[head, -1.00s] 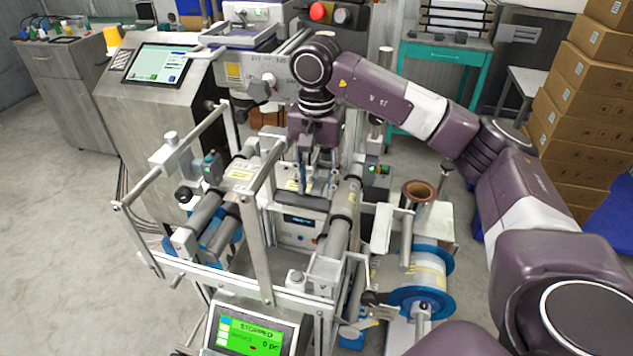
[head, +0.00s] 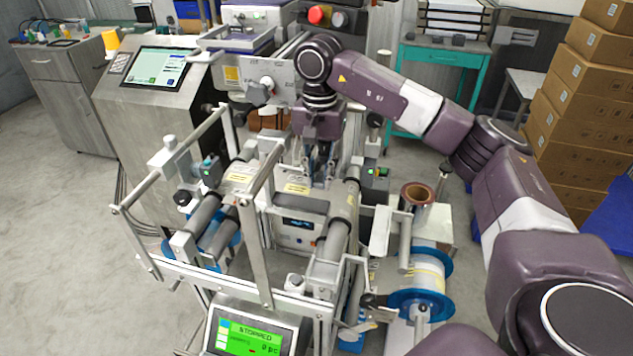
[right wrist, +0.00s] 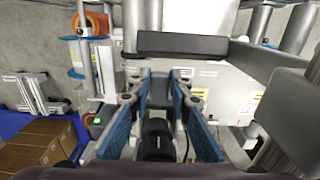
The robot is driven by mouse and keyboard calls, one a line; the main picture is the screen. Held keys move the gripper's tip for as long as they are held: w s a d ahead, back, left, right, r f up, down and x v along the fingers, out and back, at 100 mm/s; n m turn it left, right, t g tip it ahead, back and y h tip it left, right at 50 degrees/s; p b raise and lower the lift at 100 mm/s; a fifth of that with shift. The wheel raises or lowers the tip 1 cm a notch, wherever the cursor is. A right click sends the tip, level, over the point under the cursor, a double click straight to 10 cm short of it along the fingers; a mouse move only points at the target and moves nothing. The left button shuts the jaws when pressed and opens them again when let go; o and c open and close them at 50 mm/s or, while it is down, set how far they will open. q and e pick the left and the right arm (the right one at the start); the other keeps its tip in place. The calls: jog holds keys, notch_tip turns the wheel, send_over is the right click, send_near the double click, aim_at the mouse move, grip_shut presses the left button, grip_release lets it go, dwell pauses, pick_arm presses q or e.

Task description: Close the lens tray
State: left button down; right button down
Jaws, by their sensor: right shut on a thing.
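My right gripper (head: 318,178) points down into the middle of the film machine, just behind a dark grey bar (head: 300,204). In the right wrist view its two blue-padded fingers (right wrist: 160,88) are shut on a small grey block (right wrist: 158,93), which I cannot clearly identify as part of the lens tray. The dark grey bar (right wrist: 182,44) lies just beyond the fingertips there. No part is plainly recognisable as the lens tray, and the fingers hide part of the area. My left gripper is not in view.
Metal rails and rollers (head: 338,240) frame the work area closely. A grey control box (head: 297,238) sits below the bar. A blue-flanged film reel (head: 427,280) and a brown reel (head: 416,195) stand at the right. A green "STOPPED" screen (head: 250,338) is in front. Stacked cartons (head: 585,110) stand farther right.

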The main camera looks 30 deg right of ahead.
jog(key=shift+w+d+r, duration=0.1)
jog(key=shift+w+d, duration=0.05)
jog(key=c, duration=2.1)
grip_release()
jog(key=o, duration=0.3)
jog(key=shift+d, duration=0.1)
jog(key=shift+o, duration=0.2)
notch_tip(320, 180, up, 12)
